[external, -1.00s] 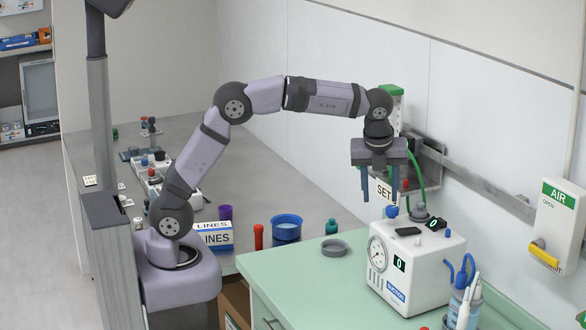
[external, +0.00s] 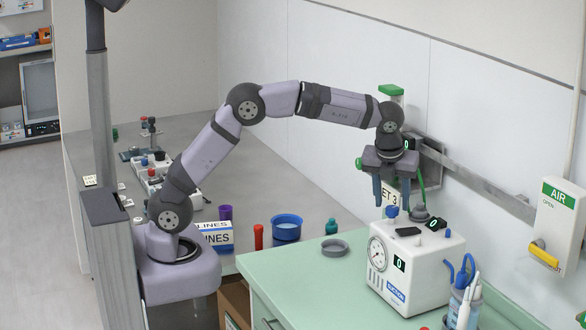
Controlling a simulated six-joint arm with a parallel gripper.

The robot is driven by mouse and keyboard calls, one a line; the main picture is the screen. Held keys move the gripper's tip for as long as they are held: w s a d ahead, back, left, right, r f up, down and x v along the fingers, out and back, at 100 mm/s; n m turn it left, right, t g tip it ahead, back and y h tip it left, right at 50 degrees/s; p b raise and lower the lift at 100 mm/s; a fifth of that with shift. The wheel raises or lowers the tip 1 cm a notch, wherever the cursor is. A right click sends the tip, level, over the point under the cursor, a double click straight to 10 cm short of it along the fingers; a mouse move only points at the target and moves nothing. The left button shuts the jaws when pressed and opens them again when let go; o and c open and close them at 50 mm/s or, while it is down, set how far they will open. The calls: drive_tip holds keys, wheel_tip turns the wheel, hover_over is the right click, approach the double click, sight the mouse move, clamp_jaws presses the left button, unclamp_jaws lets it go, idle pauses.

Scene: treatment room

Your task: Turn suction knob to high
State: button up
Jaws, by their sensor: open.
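A white suction unit (external: 425,268) stands on the green counter. On top are a blue cap or knob (external: 391,211), a flat black piece (external: 408,231) and a dark piece marked 0 (external: 436,223); I cannot tell which one is the suction knob. My gripper (external: 391,199) points down with its fingers apart and empty, near the unit's back left top. It appears not to touch the unit. The fingers partly hide a sign and wall fittings behind.
A wall rail (external: 480,185) runs behind the unit. A yellow-handled AIR box (external: 555,225) is on the wall at right. A cup of tools (external: 464,305) stands front right. A grey ring-shaped dish (external: 334,247) lies left on the mostly clear green counter (external: 320,285).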

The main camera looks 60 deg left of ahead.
drive_tip(key=shift+x, duration=0.85)
drive_tip(key=c, duration=1)
drive_tip(key=shift+c, duration=0.2)
drive_tip(key=shift+r+n+p, duration=0.15)
drive_tip(key=shift+n+p, duration=0.15)
drive_tip(key=shift+p, duration=0.4)
